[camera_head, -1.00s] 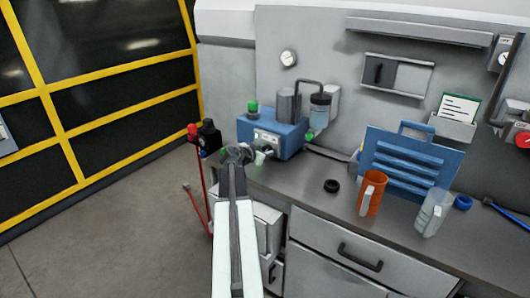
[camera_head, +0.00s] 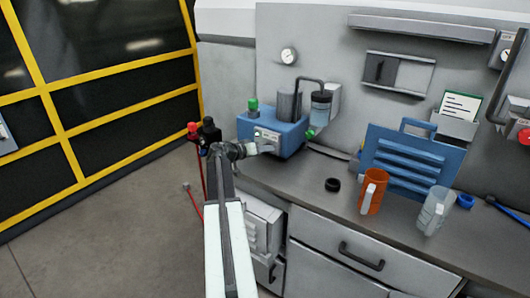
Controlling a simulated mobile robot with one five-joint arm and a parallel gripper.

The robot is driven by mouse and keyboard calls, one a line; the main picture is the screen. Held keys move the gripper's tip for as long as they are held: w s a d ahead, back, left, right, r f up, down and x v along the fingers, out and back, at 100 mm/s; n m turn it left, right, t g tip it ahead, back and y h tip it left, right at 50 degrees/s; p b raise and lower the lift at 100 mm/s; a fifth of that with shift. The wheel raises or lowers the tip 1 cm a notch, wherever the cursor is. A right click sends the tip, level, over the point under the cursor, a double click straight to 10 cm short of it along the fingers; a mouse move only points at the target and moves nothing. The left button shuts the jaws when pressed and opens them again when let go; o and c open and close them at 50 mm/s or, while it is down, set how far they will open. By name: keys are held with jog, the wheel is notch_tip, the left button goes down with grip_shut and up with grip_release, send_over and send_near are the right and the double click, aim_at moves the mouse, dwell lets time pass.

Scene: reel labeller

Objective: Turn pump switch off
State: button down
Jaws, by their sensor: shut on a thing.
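The pump is a blue box (camera_head: 286,137) at the back left of the counter, with a pale control panel (camera_head: 264,135) on its front. A green knob (camera_head: 253,107) stands on its top left. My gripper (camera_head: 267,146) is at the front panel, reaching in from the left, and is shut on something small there. This appears to be the pump switch, but the jaws hide it, so its position cannot be told. My arm comes up from the bottom of the view and bends right at the wrist.
Red and black fittings (camera_head: 208,133) stand left of my wrist.

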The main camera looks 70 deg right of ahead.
jog(key=n+g+b, duration=0.1)
jog(key=n, duration=0.1)
jog(key=n+g+b, duration=0.1)
jog(key=b, duration=0.1)
jog(key=shift+f+n, duration=0.35)
jog(key=shift+n, duration=0.05)
jog(key=shift+r+n+g+h+b, duration=0.15)
jog(key=shift+n+g+h+b, duration=0.35)
jog(key=shift+n+g+b, duration=0.7)
jog(key=shift+n, duration=0.5)
jog(key=shift+r, duration=0.1)
jog(key=c, duration=0.9)
grip_release()
jog(key=shift+c, duration=0.2)
jog(key=shift+w+a, duration=0.1)
jog(key=v, duration=0.7)
jog(key=shift+w+a, duration=0.15)
jog(key=shift+a, duration=0.15)
